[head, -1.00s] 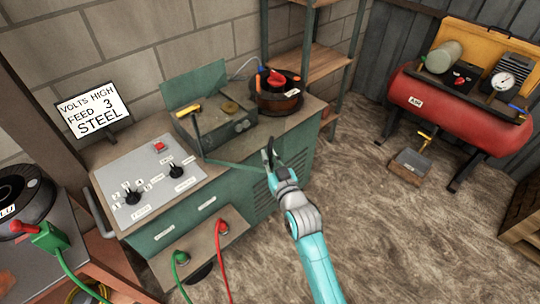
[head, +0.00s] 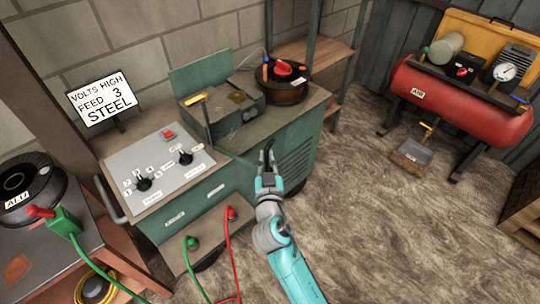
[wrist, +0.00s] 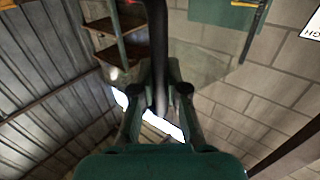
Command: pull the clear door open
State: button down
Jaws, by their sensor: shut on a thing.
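The clear door is a see-through panel with a thin green lower edge (head: 232,157), standing swung out from the grey feeder box (head: 236,108) on top of the green machine. A dark upright post (head: 207,124) stands at its left side. In the wrist view the clear door (wrist: 205,62) shows as a faint pane. My gripper (head: 267,152) is at the pane's outer end, in front of the machine. In the wrist view my gripper (wrist: 161,92) is shut on a dark upright bar (wrist: 158,45), the door's handle. The fingers hide part of the bar.
A control panel (head: 157,165) with knobs is left of the door. Green and red cables (head: 229,245) hang at the front. A wire spool (head: 284,87) sits behind the box. A red air tank (head: 455,105) stands at right. The floor (head: 380,225) right of my arm is clear.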

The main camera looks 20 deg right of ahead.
jog(key=s+a+m+g+h, duration=0.2)
jog(key=s+a+m+h, duration=0.1)
jog(key=a+h, duration=0.2)
jog(key=shift+s+a+f, duration=0.15)
jog(key=shift+s+a, duration=0.05)
jog(key=shift+a, duration=0.45)
jog(key=c, duration=1.2)
grip_release()
jog(key=v, duration=1.2)
jog(key=shift+a, duration=0.1)
